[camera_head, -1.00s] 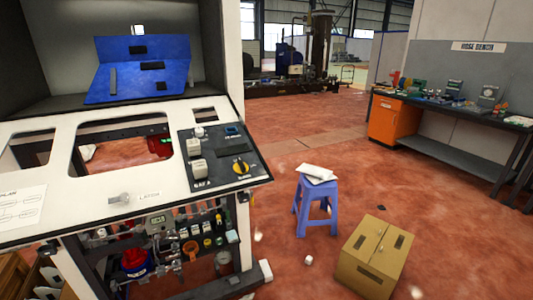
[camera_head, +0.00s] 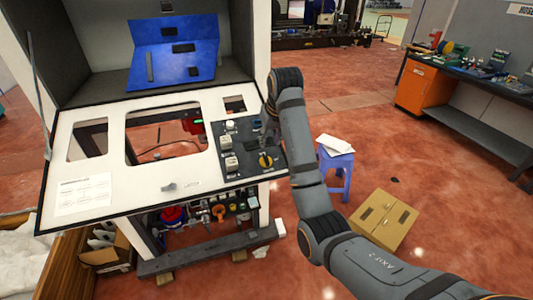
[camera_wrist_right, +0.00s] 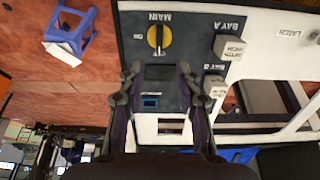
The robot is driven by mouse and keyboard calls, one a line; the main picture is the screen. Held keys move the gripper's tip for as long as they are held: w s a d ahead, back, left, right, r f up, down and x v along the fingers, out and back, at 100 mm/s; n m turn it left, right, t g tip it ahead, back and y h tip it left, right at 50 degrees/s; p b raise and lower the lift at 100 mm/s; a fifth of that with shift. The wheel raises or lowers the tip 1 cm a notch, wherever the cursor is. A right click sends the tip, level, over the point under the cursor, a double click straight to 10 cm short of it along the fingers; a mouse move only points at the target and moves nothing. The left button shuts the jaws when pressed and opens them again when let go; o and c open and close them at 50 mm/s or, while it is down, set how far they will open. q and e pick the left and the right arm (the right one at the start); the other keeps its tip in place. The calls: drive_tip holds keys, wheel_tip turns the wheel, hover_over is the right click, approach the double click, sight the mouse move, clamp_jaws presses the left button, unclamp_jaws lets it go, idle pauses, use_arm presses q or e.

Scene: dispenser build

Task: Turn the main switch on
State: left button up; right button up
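The main switch is a yellow and black rotary knob (camera_head: 265,160) on the dark control plate at the right end of the white panel. In the right wrist view the knob (camera_wrist_right: 158,39) appears upside down beside the MAIN label, its dark bar roughly upright in the picture. My right gripper (camera_head: 268,136) reaches over the dark plate from the right, just behind the knob. In the right wrist view its two fingers (camera_wrist_right: 158,72) are spread apart with nothing between them, short of the knob. My left gripper is out of view.
BAY A (camera_wrist_right: 229,47) and BAY B (camera_wrist_right: 214,84) switches sit beside the knob. A blue stool (camera_head: 337,172) and cardboard box (camera_head: 383,220) stand on the floor to the right. An open blue folder-like sheet (camera_head: 173,50) rests in the cabinet above the panel.

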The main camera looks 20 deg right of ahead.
sight(266, 158)
drive_tip(key=p+x, duration=0.3)
drive_tip(key=x, duration=0.7)
drive_tip(key=shift+d, duration=0.1)
drive_tip(key=shift+w+f, duration=0.1)
drive_tip(key=shift+f, duration=0.1)
clamp_jaws()
